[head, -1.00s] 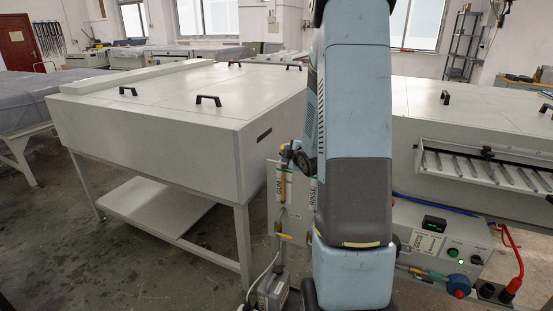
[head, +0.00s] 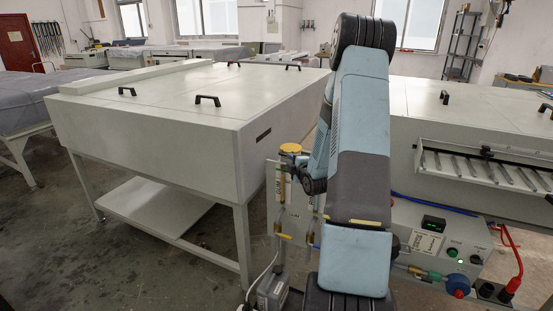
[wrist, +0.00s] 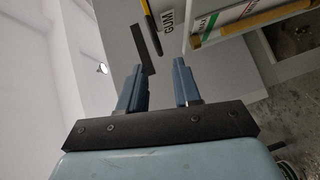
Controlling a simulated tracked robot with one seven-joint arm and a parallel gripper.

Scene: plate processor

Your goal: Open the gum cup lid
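The gum cup lid is a yellow round cap (head: 290,148) on top of the gum cup, just left of my arm in the head view. It looks closed, seated flat on the cup. The lid cannot be made out in the wrist view.
A large white cabinet (head: 190,115) with black handles stands at the left. A second machine (head: 470,120) stands at the right, with a control box (head: 440,245) and red cable below. A grey pump (head: 271,292) sits low beneath the tubes. Open floor lies at lower left.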

